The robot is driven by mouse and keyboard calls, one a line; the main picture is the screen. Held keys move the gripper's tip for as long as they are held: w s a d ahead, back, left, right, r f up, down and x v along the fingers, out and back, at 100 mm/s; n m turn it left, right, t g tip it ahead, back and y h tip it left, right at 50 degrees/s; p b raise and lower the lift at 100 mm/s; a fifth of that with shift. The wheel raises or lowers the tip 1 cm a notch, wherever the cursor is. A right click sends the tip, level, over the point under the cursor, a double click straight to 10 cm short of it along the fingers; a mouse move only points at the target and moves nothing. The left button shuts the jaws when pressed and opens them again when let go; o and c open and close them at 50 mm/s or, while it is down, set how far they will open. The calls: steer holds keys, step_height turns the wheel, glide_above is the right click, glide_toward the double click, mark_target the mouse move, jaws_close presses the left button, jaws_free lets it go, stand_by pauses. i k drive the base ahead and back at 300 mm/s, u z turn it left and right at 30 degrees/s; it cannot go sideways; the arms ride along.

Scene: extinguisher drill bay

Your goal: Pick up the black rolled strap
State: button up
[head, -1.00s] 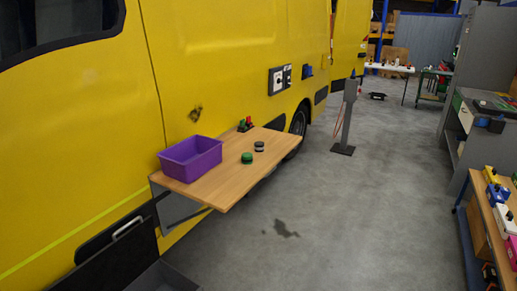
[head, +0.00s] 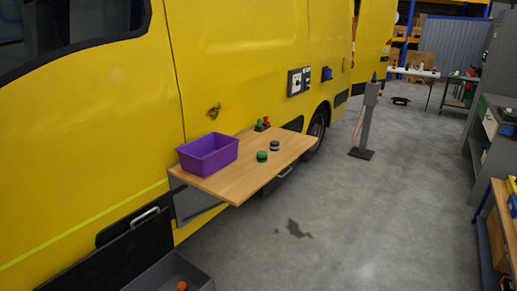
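A small round black roll with a greyish top (head: 275,145), which looks like the black rolled strap, lies on the wooden fold-out shelf (head: 235,185) on the side of the yellow van. A similar round roll with a green top (head: 262,156) lies just in front of it, to its left. The two are close together, and I cannot tell whether they touch. My gripper is not in the head view.
A purple bin (head: 208,155) stands on the shelf's left end. Small red and green items (head: 263,124) stand at its back edge by the van (head: 240,60). An open grey drawer (head: 170,275) with an orange ball (head: 182,286) is below. The floor (head: 340,215) in front is clear.

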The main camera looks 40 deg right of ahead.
mark_target(274, 145)
steer(key=z, duration=1.3)
steer(key=k, duration=0.1)
steer(key=u, duration=2.7)
steer(key=k, duration=0.2)
steer(key=u, duration=1.8)
steer(key=k, duration=1.45)
steer(key=z, duration=0.05)
